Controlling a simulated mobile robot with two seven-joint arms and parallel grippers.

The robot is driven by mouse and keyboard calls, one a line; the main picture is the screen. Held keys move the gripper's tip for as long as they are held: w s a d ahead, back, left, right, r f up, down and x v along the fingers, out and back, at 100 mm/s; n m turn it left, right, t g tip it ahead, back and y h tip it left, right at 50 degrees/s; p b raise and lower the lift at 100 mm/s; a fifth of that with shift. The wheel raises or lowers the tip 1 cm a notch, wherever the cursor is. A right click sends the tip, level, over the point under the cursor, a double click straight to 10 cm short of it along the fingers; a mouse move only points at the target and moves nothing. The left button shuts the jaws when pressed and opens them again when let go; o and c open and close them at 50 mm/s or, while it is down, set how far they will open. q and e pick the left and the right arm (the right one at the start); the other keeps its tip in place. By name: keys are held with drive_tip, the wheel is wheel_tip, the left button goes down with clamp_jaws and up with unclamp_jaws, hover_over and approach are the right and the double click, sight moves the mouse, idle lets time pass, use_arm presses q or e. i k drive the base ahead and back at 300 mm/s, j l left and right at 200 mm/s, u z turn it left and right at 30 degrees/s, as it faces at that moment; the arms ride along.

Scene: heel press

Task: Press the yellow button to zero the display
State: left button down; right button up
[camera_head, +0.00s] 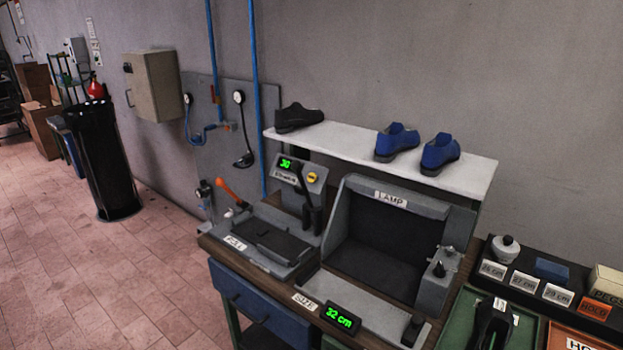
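The yellow button (312,177) is on the upright grey panel of the machine at the back left of the bench. A small display (287,164) with green digits that look like 30 sits to its left on the same panel. A dark upright part (307,207) stands just below the button, which shows clear of it. A second display (343,318) reads 32 cm in green at the bench's front edge. Neither of my grippers is in view, and nothing touches the button.
A white shelf (465,178) with a black shoe (299,118) and blue shoes (397,142) runs behind. Trays (459,318) lie at right.

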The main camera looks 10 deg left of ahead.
sight(312, 177)
drive_tip(key=i+j+z, duration=0.1)
drive_tip(key=z, duration=0.65)
drive_tip(key=j+z, duration=0.3)
drive_tip(key=j, duration=0.25)
drive_tip(key=j+z, duration=0.3)
drive_tip(key=j, duration=0.25)
drive_tip(key=j+z, duration=0.1)
drive_tip(key=j, duration=0.65)
drive_tip(key=k+j, duration=0.1)
drive_tip(key=j, duration=0.65)
drive_tip(key=z, duration=0.05)
